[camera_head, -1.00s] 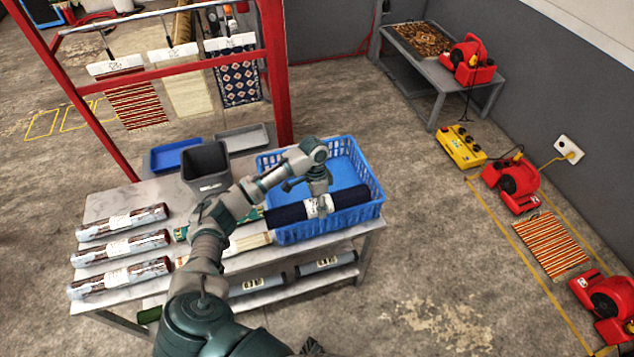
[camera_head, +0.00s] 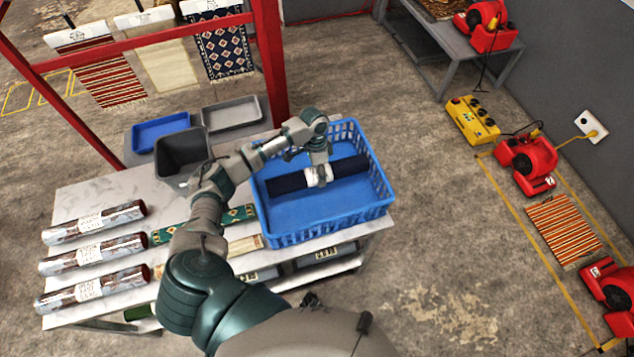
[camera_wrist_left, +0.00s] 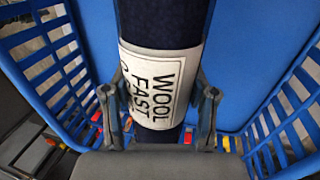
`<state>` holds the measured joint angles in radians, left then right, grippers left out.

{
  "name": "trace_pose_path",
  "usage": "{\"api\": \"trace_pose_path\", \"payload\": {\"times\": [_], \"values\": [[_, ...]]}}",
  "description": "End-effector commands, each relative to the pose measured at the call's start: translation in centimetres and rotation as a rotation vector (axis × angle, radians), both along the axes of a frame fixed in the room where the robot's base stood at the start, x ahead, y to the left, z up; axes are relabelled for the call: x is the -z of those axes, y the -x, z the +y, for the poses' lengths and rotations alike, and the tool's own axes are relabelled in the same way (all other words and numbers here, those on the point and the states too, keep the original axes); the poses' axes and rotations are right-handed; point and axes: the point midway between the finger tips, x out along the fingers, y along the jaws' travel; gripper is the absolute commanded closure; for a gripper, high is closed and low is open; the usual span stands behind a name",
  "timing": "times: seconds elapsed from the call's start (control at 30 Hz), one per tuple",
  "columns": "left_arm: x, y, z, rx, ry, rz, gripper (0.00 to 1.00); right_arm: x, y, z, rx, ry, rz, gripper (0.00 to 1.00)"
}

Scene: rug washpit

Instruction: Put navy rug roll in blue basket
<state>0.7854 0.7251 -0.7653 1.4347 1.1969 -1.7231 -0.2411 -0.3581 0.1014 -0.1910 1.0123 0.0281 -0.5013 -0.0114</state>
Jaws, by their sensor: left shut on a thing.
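The navy rug roll (camera_head: 345,167) is dark blue with a white paper band around its middle. My left gripper (camera_head: 318,176) is shut on the roll at this band. In the head view the roll lies crosswise within the outline of the blue basket (camera_head: 325,232). In the left wrist view the roll (camera_wrist_left: 163,22) runs between the two fingers (camera_wrist_left: 158,108), and the band reads "WOOL FAST". Slatted basket walls (camera_wrist_left: 283,115) show on both sides. I cannot tell whether the roll touches the basket floor. My right gripper is not in view.
The basket stands at the right end of a pale table (camera_head: 85,200). Several wrapped rolls (camera_head: 93,222) lie at its left. A green patterned rug (camera_head: 225,222) lies beside the basket. A dark grey bin (camera_head: 181,157) stands behind my arm. A red rack frame (camera_head: 269,60) rises behind.

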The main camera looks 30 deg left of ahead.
Motion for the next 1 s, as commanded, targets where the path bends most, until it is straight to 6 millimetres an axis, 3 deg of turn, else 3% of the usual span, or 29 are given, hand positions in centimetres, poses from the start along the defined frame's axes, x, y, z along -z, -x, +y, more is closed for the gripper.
{"api": "trace_pose_path", "payload": {"times": [0.43, 0.67, 0.7, 0.8, 1.0], "values": [[5.9, 0.0, 0.8, -0.001, 0.01, 0.004, 0.98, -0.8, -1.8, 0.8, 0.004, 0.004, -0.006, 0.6], [6.3, 0.0, 0.6, 0.0, 0.004, 0.0, 0.98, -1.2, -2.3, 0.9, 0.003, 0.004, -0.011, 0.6], [6.4, 0.0, 0.5, 0.001, 0.002, 0.002, 0.4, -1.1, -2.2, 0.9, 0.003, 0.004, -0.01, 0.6], [6.3, 0.0, 0.4, 0.0, 0.002, 0.002, 0.18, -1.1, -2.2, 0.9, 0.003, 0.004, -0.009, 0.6], [6.4, 0.0, 0.6, 0.0, 0.007, 0.002, 0.18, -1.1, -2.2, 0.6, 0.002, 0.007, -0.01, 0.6]]}}
